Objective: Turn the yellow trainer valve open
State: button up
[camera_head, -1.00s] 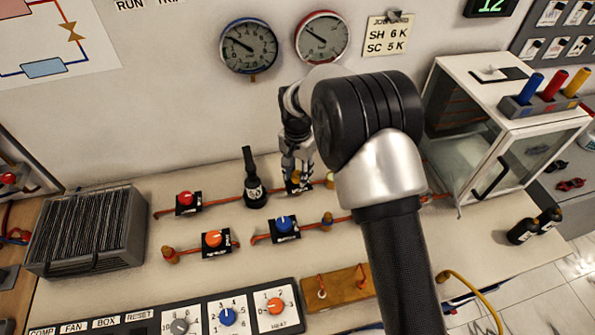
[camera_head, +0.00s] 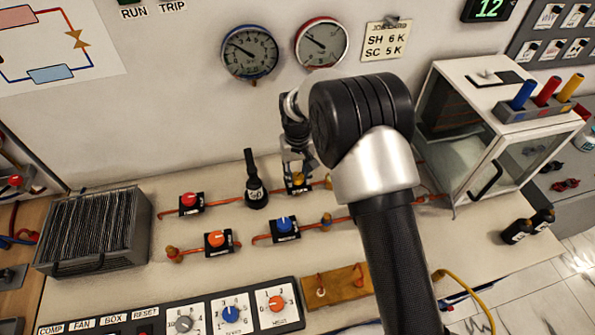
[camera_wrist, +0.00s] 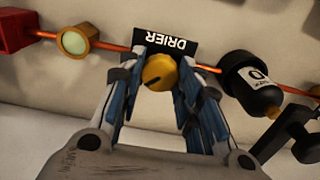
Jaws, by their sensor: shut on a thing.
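The yellow trainer valve (camera_head: 298,179) is a round knob on a black plate, set in the copper line at the back of the bench. In the wrist view its yellow knob (camera_wrist: 158,72) sits in front of the plate lettered DRIER, with a dark pointer line slanting to lower left. My gripper (camera_head: 296,172) reaches down to it from above. In the wrist view my gripper (camera_wrist: 162,78) has one blue-grey finger on each side of the knob and is shut on it. Exact finger contact is hard to see.
Red (camera_head: 189,200), orange (camera_head: 216,239) and blue (camera_head: 284,225) valves sit nearby. A glass-fronted box (camera_head: 478,150) stands right of my arm. The wall with gauges (camera_head: 249,50) is behind.

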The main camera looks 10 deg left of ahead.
aim_at(298, 176)
jog(key=n, duration=0.4)
jog(key=shift+n+p, duration=0.3)
jog(key=shift+p, duration=0.05)
jog(key=n, duration=0.4)
jog(key=shift+n, duration=0.3)
jog(key=o, duration=1.1)
notch_tip(298, 176, up, 12)
jog(key=shift+r, duration=0.1)
dwell(0.3)
